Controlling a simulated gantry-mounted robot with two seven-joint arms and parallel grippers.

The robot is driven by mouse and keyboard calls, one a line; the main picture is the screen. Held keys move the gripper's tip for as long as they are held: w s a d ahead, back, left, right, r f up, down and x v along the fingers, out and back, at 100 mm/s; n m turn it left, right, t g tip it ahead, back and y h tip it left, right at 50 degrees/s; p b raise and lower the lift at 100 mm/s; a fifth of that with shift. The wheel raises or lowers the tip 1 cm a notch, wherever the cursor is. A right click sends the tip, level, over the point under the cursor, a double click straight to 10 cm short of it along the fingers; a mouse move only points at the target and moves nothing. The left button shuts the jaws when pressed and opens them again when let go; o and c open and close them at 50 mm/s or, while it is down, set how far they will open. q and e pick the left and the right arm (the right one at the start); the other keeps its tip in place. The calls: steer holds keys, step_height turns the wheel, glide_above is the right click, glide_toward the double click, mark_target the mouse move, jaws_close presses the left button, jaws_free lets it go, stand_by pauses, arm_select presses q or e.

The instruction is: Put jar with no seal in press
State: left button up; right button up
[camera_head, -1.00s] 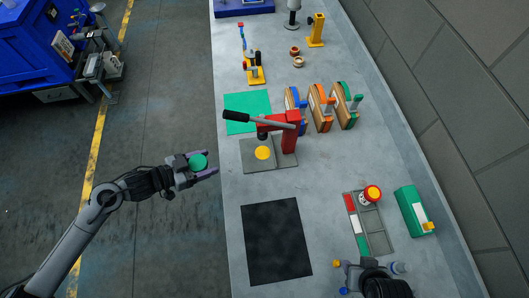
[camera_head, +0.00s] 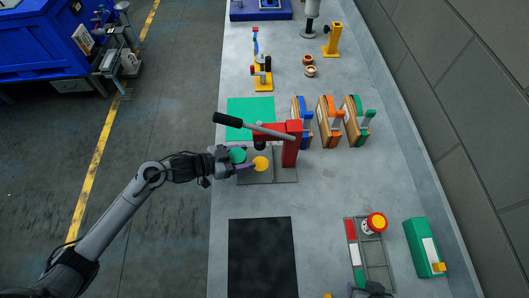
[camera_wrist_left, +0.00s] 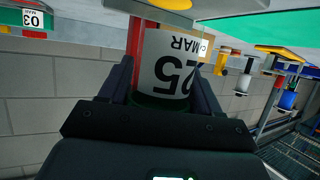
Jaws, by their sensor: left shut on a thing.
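My left gripper (camera_head: 247,160) is shut on a jar with a green lid (camera_head: 237,155). In the left wrist view the jar (camera_wrist_left: 170,70) sits between the fingers, with a white label reading "25 MAR", upside down in the picture. Whether it has a seal cannot be told. The red press (camera_head: 291,148) with its long lever stands on a grey base (camera_head: 285,175). A yellow disc (camera_head: 261,163) is at the press, just right of the jar. The jar is at the base's left edge. My right gripper (camera_head: 370,290) is mostly cut off at the bottom edge.
A green mat (camera_head: 250,112) lies behind the press and a black mat (camera_head: 262,258) in front. Several wooden-sided holders (camera_head: 329,122) stand to the right.

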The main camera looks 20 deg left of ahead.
arm_select(q)
steer(key=w+d, duration=0.5)
steer(key=shift+w+d, duration=0.15)
steer(key=shift+w, duration=0.2)
arm_select(e)
steer(key=shift+d+r, duration=0.15)
steer(key=shift+r, duration=0.25)
arm_select(q)
steer(key=shift+f+p, duration=0.4)
steer(key=shift+f, duration=1.35)
arm_select(e)
steer(key=shift+r, duration=0.1)
arm_select(q)
steer(key=shift+f, duration=0.15)
steer(key=o, duration=1.1)
